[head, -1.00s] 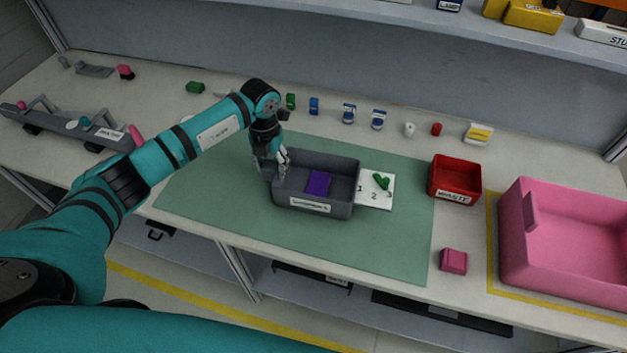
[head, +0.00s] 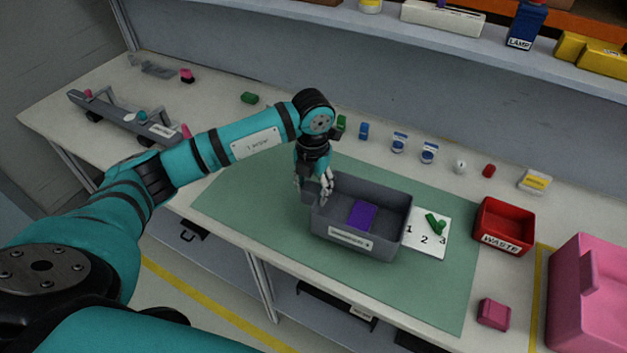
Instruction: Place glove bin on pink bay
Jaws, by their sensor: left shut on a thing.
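A grey open bin (head: 340,238) with a white label on its front stands on the green mat; the label is too small to read. A purple block (head: 362,215) lies inside it. My left gripper (head: 317,192) is at the bin's left wall and is shut on its rim. I cannot tell whether the bin is lifted. A large pink container (head: 590,315) is at the right edge, partly cut off, beside a yellow floor line on the bench. My right gripper is not in view.
A white numbered card (head: 430,245) with a green piece touches or lies close to the bin's right side. A red waste bin (head: 504,226) and a pink block (head: 494,313) stand farther right. Several small items line the back. The green mat (head: 260,200) is clear left of the bin.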

